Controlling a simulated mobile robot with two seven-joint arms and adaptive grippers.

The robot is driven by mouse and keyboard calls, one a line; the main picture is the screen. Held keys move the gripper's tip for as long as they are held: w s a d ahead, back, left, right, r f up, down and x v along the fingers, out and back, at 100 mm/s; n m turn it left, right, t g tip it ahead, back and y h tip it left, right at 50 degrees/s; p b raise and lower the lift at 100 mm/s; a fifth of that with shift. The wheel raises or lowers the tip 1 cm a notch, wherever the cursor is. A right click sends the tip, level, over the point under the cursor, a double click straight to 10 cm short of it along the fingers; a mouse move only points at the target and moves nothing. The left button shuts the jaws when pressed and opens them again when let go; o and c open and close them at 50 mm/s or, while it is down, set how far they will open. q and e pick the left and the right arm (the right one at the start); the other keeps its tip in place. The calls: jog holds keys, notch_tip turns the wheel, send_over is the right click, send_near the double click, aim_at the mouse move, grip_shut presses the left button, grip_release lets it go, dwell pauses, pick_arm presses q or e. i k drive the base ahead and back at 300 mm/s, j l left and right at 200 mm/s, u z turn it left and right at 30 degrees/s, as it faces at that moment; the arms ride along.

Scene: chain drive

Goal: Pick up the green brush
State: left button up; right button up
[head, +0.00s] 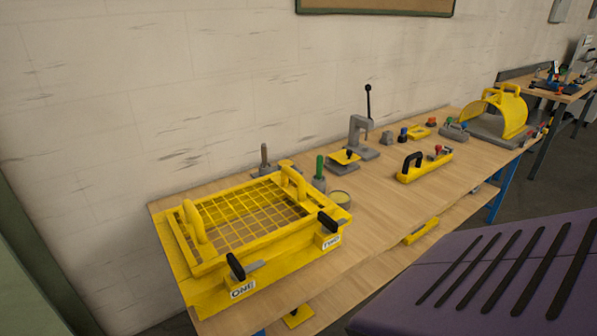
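A slim upright green handle (320,167) stands in a small grey holder (319,184) on the wooden workbench, just behind the right end of the yellow mesh-topped frame. It looks like the green brush; its bristles are not visible, and its lower end is hidden in the holder. A round grey tin (341,198) with a yellowish top stands just to its right. Neither of my grippers is in view.
The yellow mesh-topped frame (180,290) with black-handled clamps fills the bench's near left. A grey press (357,132), a yellow block with a black handle (423,170) and a yellow hood (507,112) stand farther right. Bare wood (375,205) lies right of the tin.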

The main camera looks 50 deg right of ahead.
aim_at(319, 159)
jog(key=l+u, duration=0.25)
jog(key=l, duration=0.3)
jog(key=k+l+u, duration=0.25)
jog(key=l, duration=0.25)
jog(key=k+l, duration=0.1)
jog(key=l, duration=0.25)
jog(key=l+u, duration=0.1)
jog(key=l, duration=0.3)
jog(key=k+l, duration=0.15)
jog(key=l, duration=0.2)
jog(key=u, duration=0.05)
